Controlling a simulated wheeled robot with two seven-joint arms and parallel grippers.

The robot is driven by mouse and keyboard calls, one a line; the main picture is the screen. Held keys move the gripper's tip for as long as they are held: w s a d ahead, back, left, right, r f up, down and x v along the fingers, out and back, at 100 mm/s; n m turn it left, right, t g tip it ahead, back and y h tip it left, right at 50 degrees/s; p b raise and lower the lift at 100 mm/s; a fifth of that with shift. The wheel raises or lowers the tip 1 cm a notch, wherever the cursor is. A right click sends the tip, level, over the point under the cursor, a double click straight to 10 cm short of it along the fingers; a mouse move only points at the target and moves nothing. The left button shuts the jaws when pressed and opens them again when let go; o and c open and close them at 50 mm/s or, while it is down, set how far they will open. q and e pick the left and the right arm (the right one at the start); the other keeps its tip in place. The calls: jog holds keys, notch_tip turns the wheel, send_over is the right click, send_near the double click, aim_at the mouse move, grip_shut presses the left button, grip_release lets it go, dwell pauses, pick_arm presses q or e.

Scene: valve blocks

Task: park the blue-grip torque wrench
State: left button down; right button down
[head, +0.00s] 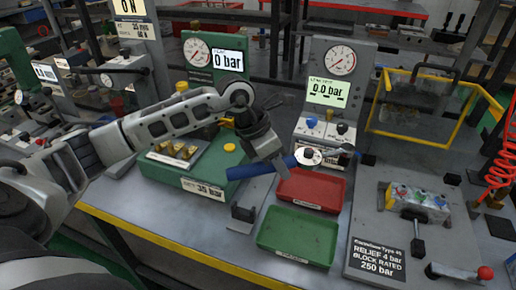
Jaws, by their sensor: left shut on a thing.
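The blue-grip torque wrench (245,171) is held above the bench in the head view. Its blue grip points left, and a round white dial (308,156) and a shaft extend to the right. My left gripper (277,166) is shut on the blue grip near the dial; its fingers hide part of the grip. The wrench lies roughly level across the picture, over the back edge of the red tray (311,203). A small black block (243,213) stands on the bench left of the trays; another dark block (368,159) is near the wrench's right end. My right gripper is not in view.
A green tray (298,262) lies in front of the red one. A green test stand (205,196) is at left, and a grey gauge stand (311,112) rises behind the wrench. At right are a valve block (418,202), a yellow-framed clear box (408,122) and a red hose (501,165).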

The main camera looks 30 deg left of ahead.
pick_arm(q)
jog(key=w+a+n+t+y, duration=0.1)
jog(key=a+n+y, duration=0.3)
jog(key=n, duration=0.6)
jog(key=shift+w+a+n+t+p, duration=0.35)
jog(key=shift+a+t, duration=0.45)
jog(key=shift+a, duration=0.4)
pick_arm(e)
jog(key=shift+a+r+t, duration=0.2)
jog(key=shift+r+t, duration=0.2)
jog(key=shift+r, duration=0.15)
pick_arm(q)
jog(key=shift+f, duration=0.15)
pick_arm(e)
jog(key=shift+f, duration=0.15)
